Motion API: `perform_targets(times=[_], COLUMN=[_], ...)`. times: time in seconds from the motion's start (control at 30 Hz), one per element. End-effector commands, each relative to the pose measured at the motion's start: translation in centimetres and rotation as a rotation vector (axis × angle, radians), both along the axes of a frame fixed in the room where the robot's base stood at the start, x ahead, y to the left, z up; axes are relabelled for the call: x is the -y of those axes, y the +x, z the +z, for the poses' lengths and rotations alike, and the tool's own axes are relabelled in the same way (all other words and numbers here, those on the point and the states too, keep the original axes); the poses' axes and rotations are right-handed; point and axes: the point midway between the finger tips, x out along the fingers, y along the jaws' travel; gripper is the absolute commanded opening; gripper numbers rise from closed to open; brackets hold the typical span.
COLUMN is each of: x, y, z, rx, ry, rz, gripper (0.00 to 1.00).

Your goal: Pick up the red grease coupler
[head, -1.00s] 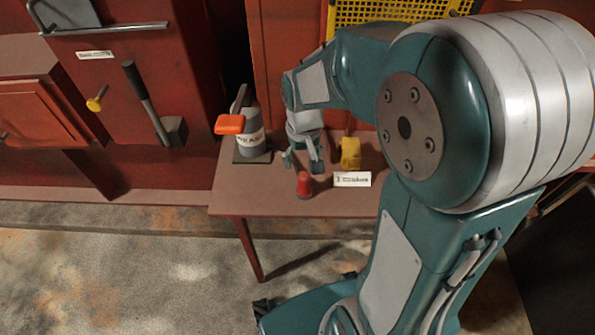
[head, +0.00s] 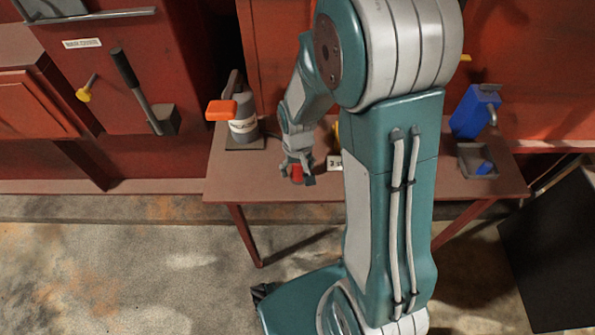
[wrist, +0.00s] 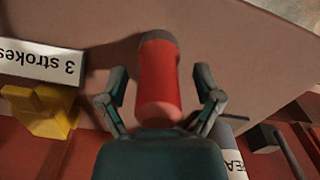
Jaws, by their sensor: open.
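The red grease coupler (wrist: 158,85) is a red cylinder with a dark grey end. In the wrist view it stands between the two fingers of my gripper (wrist: 160,88), with a visible gap on each side. In the head view the coupler (head: 297,172) is on the brown table, partly hidden by my gripper (head: 297,176). My gripper is open, its fingers on either side of the coupler.
A yellow block (wrist: 45,110) and a white "3 strokes" label (wrist: 38,62) lie beside the coupler. A blue container (head: 474,112) and grey tray (head: 466,169) are at the right. The table's front-left (head: 232,185) is clear.

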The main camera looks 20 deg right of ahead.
Motion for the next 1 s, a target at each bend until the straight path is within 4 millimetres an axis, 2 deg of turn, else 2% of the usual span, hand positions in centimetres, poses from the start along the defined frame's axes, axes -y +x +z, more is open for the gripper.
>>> perform_targets(times=[0.17,0.27,0.3,0.37,0.77,0.87,1.0], x=[0.0,0.0,0.0,0.0,-0.1,-0.1,0.0], y=[0.0,0.0,0.0,0.0,0.0,0.1,0.2], z=[0.0,0.0,0.0,0.0,0.1,0.7,2.5], rx=[0.001,0.001,0.001,0.001,0.001,0.003,0.007], ry=[0.0,0.0,0.0,0.0,0.0,0.0,0.0], rz=[0.0,0.0,0.0,0.0,0.0,0.0,0.0], gripper=[0.83,0.43,0.26,0.0,0.0,0.0,0.0])
